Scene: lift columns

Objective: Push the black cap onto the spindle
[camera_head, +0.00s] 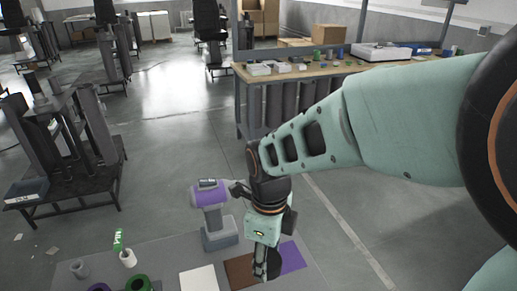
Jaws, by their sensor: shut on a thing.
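My gripper (265,272) points down over the near edge of the grey work surface, above the brown square. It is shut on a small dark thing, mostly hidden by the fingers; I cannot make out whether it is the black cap. No spindle is clearly recognisable in this view. A purple and grey device (213,218), shaped like an upright cordless drill on a grey base, stands just left of my gripper. A dark piece (207,183) shows on its top.
A workbench (300,71) and dark column stands are farther off.

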